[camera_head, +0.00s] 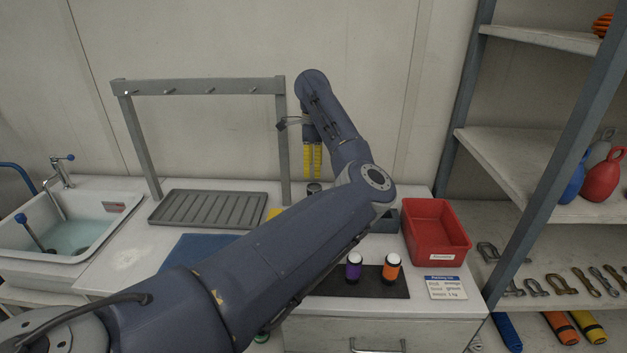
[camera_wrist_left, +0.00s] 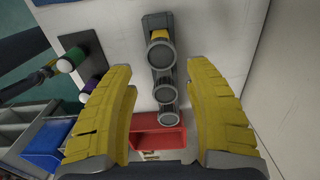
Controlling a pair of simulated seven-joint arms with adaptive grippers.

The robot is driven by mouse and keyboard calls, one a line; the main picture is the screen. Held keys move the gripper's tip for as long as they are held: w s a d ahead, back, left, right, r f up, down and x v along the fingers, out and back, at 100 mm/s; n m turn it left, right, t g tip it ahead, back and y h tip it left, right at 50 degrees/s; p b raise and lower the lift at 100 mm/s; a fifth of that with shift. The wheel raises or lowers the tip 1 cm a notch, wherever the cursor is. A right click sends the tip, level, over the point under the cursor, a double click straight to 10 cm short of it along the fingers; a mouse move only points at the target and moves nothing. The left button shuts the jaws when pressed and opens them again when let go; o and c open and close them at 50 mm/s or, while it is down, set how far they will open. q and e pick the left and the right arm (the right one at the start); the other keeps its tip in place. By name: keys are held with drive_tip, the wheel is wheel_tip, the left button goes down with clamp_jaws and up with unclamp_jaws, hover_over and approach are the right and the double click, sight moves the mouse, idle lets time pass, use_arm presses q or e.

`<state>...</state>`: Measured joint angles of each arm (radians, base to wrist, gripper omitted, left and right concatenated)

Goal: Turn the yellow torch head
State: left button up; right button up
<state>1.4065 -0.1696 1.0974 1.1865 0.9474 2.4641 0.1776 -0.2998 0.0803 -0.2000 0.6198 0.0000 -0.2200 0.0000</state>
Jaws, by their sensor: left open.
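A small yellow piece (camera_head: 273,213) shows just above my left arm in the head view; the arm hides most of what is around it. In the left wrist view a yellow part (camera_wrist_left: 159,34) shows at the far end of a dark grey holder (camera_wrist_left: 153,22) with three round grey rings. I cannot tell how much of it is the torch head. My left gripper (camera_head: 312,177) points down above the back of the bench, its yellow fingers over the holder. In the wrist view its fingers (camera_wrist_left: 160,72) are apart with nothing held between them. My right gripper is not in view.
A purple torch (camera_head: 354,267) and an orange torch (camera_head: 391,268) stand on a black mat (camera_head: 335,284). A red bin (camera_head: 437,252) is at the right, a label card (camera_head: 445,288) in front. A grey rack frame (camera_head: 200,86), drip tray (camera_head: 208,208) and sink (camera_head: 75,235) are left.

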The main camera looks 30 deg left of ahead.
sight(313, 186)
use_arm(q)
drive_tip(key=shift+r, duration=1.8)
